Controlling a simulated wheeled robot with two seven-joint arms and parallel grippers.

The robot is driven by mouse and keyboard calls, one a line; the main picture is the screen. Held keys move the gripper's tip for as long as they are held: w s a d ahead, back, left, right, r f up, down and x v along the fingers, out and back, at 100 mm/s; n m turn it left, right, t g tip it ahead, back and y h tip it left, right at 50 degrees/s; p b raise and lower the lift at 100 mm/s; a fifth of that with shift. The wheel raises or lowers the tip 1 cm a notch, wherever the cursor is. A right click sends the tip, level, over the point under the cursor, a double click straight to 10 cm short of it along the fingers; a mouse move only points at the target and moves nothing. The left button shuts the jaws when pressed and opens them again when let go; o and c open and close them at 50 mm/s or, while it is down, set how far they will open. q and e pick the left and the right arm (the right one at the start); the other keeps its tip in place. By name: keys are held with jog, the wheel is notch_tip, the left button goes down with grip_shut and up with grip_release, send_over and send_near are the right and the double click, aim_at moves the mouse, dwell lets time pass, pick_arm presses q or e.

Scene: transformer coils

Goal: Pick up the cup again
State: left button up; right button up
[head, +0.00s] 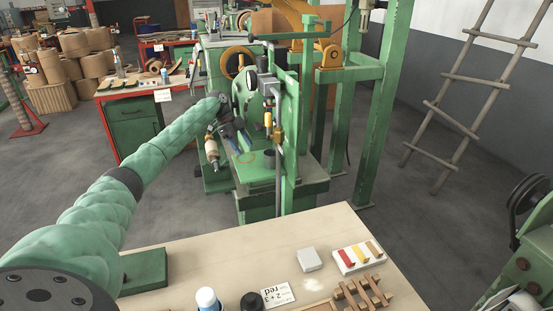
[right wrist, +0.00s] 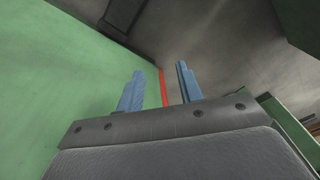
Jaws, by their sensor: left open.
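My left arm reaches from the left to the green machine in the head view. My left gripper (head: 240,144) is open, with its blue fingers pointing down over the machine's green table. A small dark, round, cup-like thing (head: 268,153) stands on that table, just right of the fingers and apart from them as far as I can tell. It is small, so I cannot be sure that it is the cup. My right gripper (right wrist: 160,90) shows in the right wrist view, with its blue fingers apart and nothing between them.
A green upright post (head: 289,130) stands close to the right of my left gripper. The pale workbench (head: 220,257) in front holds a white bottle (head: 207,299), a black round thing (head: 253,302), a printed card (head: 278,296) and a wooden rack (head: 362,293).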

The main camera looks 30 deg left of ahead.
aim_at(267, 153)
pick_arm(q)
jog(key=d, duration=0.2)
jog(key=d+p, duration=0.1)
jog(key=d, duration=0.3)
jog(key=shift+w+d+p, duration=0.2)
jog(key=shift+w+p, duration=0.1)
jog(key=shift+w, duration=0.05)
jog(key=shift+w+d+f, duration=0.1)
jog(key=shift+d+f, duration=0.05)
jog(key=shift+d, duration=0.4)
jog(key=shift+d+p, duration=0.35)
jog(key=shift+d, duration=0.55)
jog(key=shift+w+d+f, duration=0.1)
jog(key=shift+d+f, duration=0.4)
jog(key=shift+d, duration=0.4)
jog(key=shift+b+x, duration=0.35)
jog(key=shift+x, duration=0.5)
jog(key=c, duration=0.8)
jog(key=shift+c, duration=0.2)
pick_arm(e)
notch_tip(267, 153, down, 7)
jog(key=s+d, duration=0.1)
jog(key=s, duration=0.1)
jog(key=shift+s+r, duration=0.1)
jog(key=shift+r, duration=0.05)
